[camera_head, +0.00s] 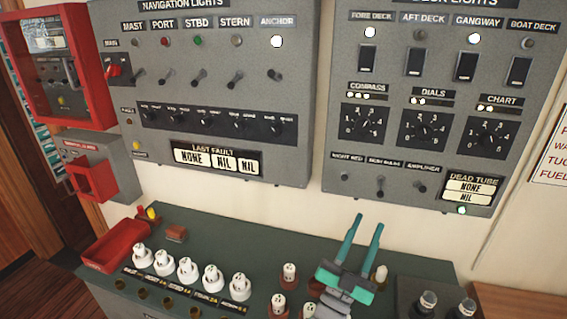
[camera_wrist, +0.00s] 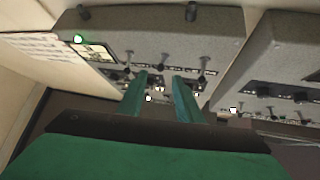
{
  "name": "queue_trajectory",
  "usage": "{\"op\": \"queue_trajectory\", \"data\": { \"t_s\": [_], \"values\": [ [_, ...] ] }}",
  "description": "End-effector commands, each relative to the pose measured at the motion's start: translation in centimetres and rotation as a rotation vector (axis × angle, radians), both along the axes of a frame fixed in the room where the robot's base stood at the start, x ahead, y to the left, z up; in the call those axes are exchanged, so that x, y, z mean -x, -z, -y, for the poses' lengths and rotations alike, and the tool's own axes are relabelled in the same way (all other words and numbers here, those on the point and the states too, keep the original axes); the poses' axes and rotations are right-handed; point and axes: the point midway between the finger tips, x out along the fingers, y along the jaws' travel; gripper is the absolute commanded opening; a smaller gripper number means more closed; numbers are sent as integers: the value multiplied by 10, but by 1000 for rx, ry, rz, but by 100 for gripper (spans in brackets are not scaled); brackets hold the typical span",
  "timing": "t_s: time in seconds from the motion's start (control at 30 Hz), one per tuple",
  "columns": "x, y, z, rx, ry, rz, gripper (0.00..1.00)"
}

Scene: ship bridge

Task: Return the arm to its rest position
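My gripper (camera_head: 367,224) is teal with two straight fingers. In the head view it is above the right half of the green console top, pointing up below the deck lights panel (camera_head: 429,80). Its fingers are apart, with a clear gap and nothing held between them. In the wrist view the fingertips (camera_wrist: 161,78) also stand apart, with panel switches seen beyond them. Whether the fingers touch anything is hard to tell, but no contact shows. Part of the console behind the gripper is hidden.
The navigation lights panel (camera_head: 215,105) hangs at left, beside a red box (camera_head: 68,60). The console top (camera_head: 235,235) carries several white fuse plugs (camera_head: 188,268), a red tray (camera_head: 115,246) and dark-topped parts (camera_head: 427,303) at right. Pale wall shows between the panels and console.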

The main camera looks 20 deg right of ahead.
Motion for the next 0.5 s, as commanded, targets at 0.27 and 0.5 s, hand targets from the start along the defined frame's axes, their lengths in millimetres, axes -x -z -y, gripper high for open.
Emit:
{"op": "queue_trajectory", "data": {
  "t_s": [0.27,0.5],
  "values": [
    [8,-19,-9,54,-52,18,32],
    [22,-42,-39,129,-189,32,32]
  ]
}}
